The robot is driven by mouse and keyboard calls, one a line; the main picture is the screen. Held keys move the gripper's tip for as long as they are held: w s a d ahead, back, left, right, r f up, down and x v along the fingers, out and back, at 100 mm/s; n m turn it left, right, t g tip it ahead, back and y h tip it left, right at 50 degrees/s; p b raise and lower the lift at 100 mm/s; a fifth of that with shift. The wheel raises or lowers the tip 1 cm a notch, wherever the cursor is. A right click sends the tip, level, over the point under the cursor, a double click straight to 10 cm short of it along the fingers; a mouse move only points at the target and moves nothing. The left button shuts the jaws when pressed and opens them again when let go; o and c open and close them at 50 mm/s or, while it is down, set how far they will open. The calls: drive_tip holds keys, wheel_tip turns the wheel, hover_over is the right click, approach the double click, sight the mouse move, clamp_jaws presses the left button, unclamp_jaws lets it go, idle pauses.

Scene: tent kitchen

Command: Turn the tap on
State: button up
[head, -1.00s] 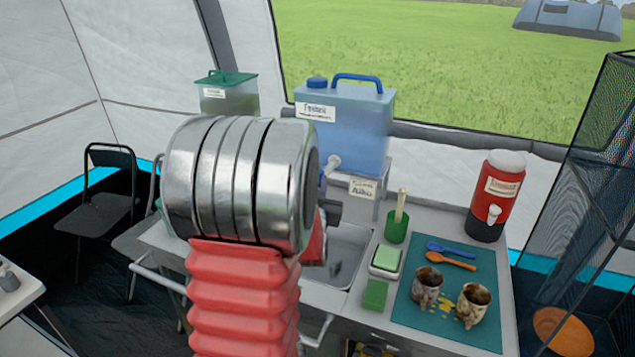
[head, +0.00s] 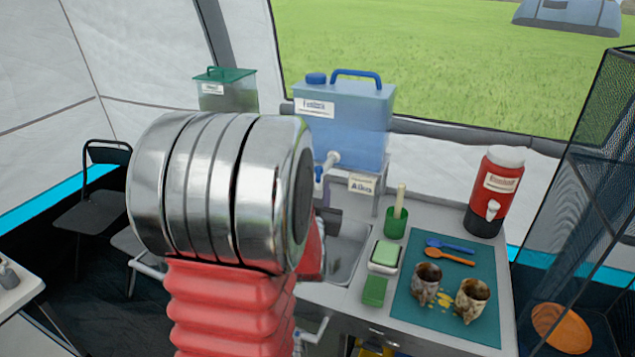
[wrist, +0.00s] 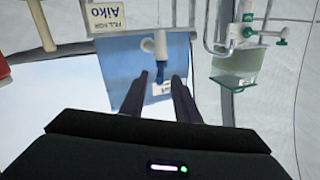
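A translucent blue water container (head: 350,125) stands on a raised stand at the back of the counter. Its tap (head: 332,160), white with a blue lever (head: 319,175), sticks out low on the front. In the wrist view, which is upside down, the tap (wrist: 153,45) and its blue lever (wrist: 160,70) show straight ahead of my gripper (wrist: 159,79). The two dark fingers are apart, with nothing visibly held between them. The lever appears between the fingertips; whether they touch it I cannot tell. In the head view my arm hides most of the gripper.
A sink (head: 345,248) lies below the tap. A sign (head: 363,184) hangs on the stand just right of the tap. To the right are a green cup (head: 396,222), a red drinks dispenser (head: 496,190) and two mugs on a teal mat (head: 410,305). A green-lidded container (head: 228,90) stands behind.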

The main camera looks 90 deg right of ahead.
drive_tip(key=shift+a, duration=1.45)
drive_tip(key=shift+w, duration=0.1)
